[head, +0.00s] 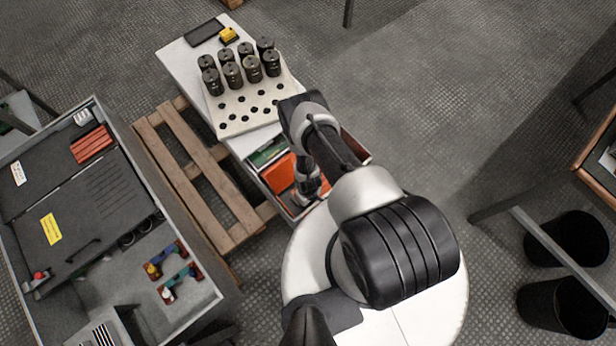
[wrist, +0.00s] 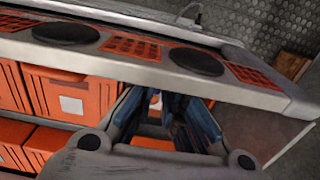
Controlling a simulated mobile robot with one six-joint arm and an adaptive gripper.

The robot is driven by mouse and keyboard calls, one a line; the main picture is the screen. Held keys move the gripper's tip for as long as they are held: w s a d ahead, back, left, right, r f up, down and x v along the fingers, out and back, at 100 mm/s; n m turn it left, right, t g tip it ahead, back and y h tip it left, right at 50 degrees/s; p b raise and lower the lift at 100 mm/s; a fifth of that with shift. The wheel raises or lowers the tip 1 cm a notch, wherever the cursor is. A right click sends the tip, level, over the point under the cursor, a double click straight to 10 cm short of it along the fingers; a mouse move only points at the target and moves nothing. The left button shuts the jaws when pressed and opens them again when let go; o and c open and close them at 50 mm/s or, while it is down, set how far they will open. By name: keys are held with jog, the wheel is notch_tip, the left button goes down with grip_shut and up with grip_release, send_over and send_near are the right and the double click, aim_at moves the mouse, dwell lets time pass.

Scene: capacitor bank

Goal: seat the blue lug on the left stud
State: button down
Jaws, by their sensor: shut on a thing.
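My gripper (wrist: 168,118) is at the bottom middle of the wrist view, its fingers close together on a dark blue piece (wrist: 174,106). The piece is partly hidden, so I cannot tell its shape or whether it is the blue lug. In the head view my gripper (head: 306,190) points down beside the orange bins, and what it holds is too small to tell. Two small coloured fittings with blue, red, yellow and white parts (head: 167,262) lie in the grey cabinet at the lower left. I cannot make out the left stud.
A pale bench (head: 180,58) bears a white board (head: 228,128) with black canisters and dark holes. Orange bins (wrist: 80,100) sit close behind my gripper, below a grey edge (wrist: 270,95). A wooden pallet (head: 205,165) lies between bench and grey cabinet (head: 205,300). Black buckets (head: 565,238) stand at right.

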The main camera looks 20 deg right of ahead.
jog(key=shift+s+f+b, duration=0.15)
jog(key=shift+f+b, duration=0.2)
jog(key=shift+f, duration=0.35)
jog(key=shift+s+f+b, duration=0.1)
jog(key=shift+f+b, duration=0.25)
jog(key=shift+f, duration=0.35)
dwell(0.9)
jog(key=c, duration=2)
grip_release()
jog(key=o, duration=0.5)
jog(key=shift+w+d+f, duration=0.1)
jog(key=shift+w+f, duration=0.2)
jog(key=shift+s+r, duration=0.1)
jog(key=shift+r, duration=0.1)
jog(key=shift+c, duration=0.7)
jog(key=shift+s+r+p, duration=0.1)
jog(key=shift+r+p, duration=0.05)
jog(key=shift+p, duration=0.15)
